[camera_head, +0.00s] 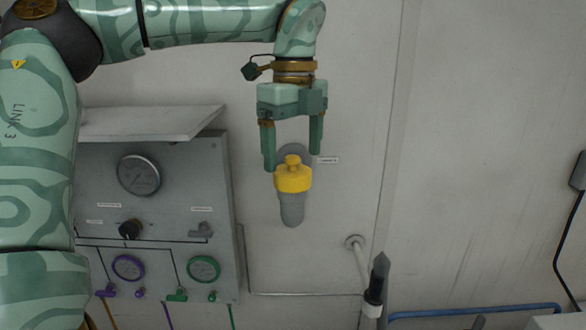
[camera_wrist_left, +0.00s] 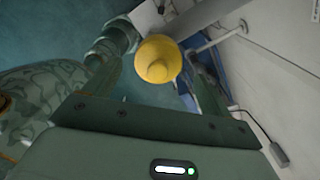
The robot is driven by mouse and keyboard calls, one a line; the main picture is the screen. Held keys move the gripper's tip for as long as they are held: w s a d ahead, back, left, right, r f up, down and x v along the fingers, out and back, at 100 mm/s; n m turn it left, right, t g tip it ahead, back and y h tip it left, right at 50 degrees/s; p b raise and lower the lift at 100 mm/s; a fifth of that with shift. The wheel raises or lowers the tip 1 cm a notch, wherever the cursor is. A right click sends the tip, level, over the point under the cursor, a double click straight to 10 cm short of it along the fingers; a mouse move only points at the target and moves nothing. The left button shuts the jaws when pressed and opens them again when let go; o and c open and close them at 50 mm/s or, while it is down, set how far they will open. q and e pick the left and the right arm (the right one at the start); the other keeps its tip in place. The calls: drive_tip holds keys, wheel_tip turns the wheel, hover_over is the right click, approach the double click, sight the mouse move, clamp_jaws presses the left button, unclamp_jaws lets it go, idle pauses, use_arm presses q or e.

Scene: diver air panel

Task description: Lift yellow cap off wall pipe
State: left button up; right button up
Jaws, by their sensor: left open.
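The yellow cap (camera_head: 293,178) sits on top of the grey wall pipe (camera_head: 292,209) in the head view. It has a small knob on top. My left gripper (camera_head: 293,162) is open above the cap, its two fingers pointing down. The left finger comes down near the cap's upper left side and the right finger ends a little above and to its right. In the left wrist view the cap (camera_wrist_left: 158,59) shows round and yellow between the two fingers. I cannot tell whether either finger touches it.
A grey gauge panel (camera_head: 160,262) with a sloping hood (camera_head: 150,122), dials and small valves is on the wall left of the pipe. A dark-tipped grey rod (camera_head: 378,278) stands at lower right, near a blue pipe (camera_head: 475,311).

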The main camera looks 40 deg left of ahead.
sight(292, 156)
use_arm(q)
drive_tip(key=shift+s+a+f+p, duration=0.1)
drive_tip(key=shift+s+f+p, duration=0.05)
drive_tip(key=shift+f, duration=0.5)
drive_tip(key=shift+s+f+p, duration=0.1)
drive_tip(key=shift+f+p, duration=0.05)
drive_tip(key=shift+f, duration=0.8)
drive_tip(key=shift+w+f, duration=0.1)
drive_tip(key=shift+w, duration=0.1)
drive_tip(key=shift+s, duration=0.1)
drive_tip(key=c, duration=1)
